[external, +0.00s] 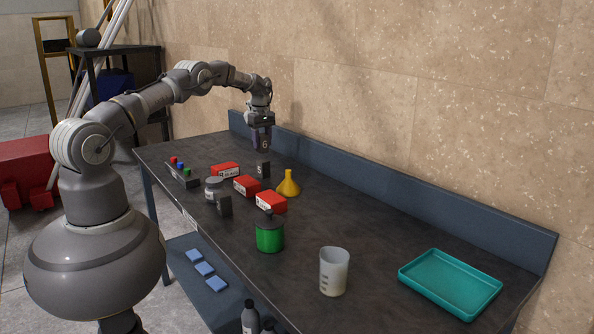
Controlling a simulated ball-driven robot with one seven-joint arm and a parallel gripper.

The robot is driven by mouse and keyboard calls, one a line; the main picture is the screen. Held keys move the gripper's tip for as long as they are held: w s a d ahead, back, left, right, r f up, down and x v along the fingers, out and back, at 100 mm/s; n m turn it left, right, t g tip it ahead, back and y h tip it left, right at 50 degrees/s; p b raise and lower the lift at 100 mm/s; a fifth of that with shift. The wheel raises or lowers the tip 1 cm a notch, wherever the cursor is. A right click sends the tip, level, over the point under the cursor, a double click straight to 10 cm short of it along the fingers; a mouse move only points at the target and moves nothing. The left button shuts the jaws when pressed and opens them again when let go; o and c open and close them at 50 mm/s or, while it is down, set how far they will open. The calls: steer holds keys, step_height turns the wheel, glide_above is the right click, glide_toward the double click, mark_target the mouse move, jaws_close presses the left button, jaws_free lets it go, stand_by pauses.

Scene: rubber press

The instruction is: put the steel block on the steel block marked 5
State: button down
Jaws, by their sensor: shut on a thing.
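My gripper (262,130) is shut on a dark steel block marked 6 (264,144), toward the back of the bench. The block hangs upright below the jaws, its 6 facing the camera. The steel block marked 5 (262,170) stands on the bench, just below the held block in the picture. A small gap shows between the two, but I cannot tell how well they line up in depth. Another small dark block (225,206) stands beside a grey jar (213,188), nearer the front edge; no number is readable on it.
Red boxes (246,186) and a yellow funnel (288,184) stand near the block marked 5. A button panel (182,174) is to the left. A green jar (269,237), a beaker (334,271) and a teal tray (450,282) stand to the right. A raised ledge (400,205) runs along the back.

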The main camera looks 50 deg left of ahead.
mark_target(263, 148)
steer(key=shift+w+f+b, duration=0.1)
steer(key=shift+f+b, duration=0.35)
steer(key=shift+f, duration=1.2)
steer(key=shift+f, duration=0.1)
steer(key=c, duration=0.5)
jaws_free()
step_height(263, 148, up, 12)
steer(key=p, duration=0.2)
steer(key=shift+p, duration=0.4)
